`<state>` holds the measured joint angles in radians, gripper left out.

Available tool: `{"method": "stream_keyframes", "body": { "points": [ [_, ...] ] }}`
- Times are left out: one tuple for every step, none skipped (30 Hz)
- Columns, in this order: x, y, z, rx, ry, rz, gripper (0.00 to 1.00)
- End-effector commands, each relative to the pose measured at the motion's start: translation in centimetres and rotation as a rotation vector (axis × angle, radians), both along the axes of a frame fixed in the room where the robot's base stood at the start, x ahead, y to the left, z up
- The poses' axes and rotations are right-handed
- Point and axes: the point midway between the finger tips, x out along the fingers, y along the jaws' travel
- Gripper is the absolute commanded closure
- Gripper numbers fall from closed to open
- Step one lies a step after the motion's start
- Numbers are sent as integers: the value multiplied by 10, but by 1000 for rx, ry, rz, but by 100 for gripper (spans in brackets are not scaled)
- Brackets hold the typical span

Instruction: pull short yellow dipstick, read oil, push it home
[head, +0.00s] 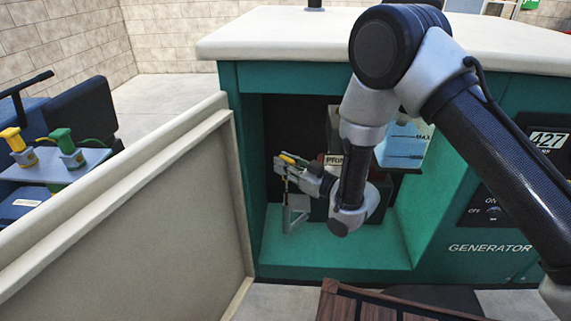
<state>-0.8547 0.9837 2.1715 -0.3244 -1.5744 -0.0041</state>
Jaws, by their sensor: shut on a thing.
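My gripper (283,167) is inside the open bay of the green generator (432,200), at the left of the bay. Its jaws are shut on a small yellow handle, the short yellow dipstick (288,158). A grey upright post with a triangular foot (294,212) shows just below the jaws. I cannot tell whether the dipstick is seated or partly drawn, and no oil mark on it can be read. My arm hides part of the bay behind it.
A cream door (150,225) stands open at the left of the bay. Behind my arm is a translucent tank (405,145) marked MAX. A panel reads 427 (548,141). A blue cart (55,165) with yellow and green nozzles stands far left. A brown slatted crate (340,306) lies in front.

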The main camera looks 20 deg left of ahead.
Motion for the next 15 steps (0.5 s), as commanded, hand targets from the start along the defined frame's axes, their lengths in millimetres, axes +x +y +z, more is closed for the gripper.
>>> {"method": "stream_keyframes", "body": {
  "points": [
    [0,0,-2,0,0,0,100],
    [0,0,-3,0,0,0,100],
    [0,0,-4,0,0,0,100],
    [0,0,-5,-1,0,0,100],
    [0,0,-7,-1,0,0,100],
    [0,0,-8,-1,0,0,100],
    [0,0,-9,-2,1,0,100],
    [0,0,-10,-2,1,0,100],
    [0,0,-11,-2,1,0,100],
    [0,0,-12,-2,1,0,100],
    [0,0,-13,-1,0,0,100],
    [0,0,-14,-1,0,0,100],
    [0,0,-15,-1,0,0,100],
    [0,0,-16,-1,0,0,100],
    [0,0,-18,-1,0,0,100]
  ]
}}
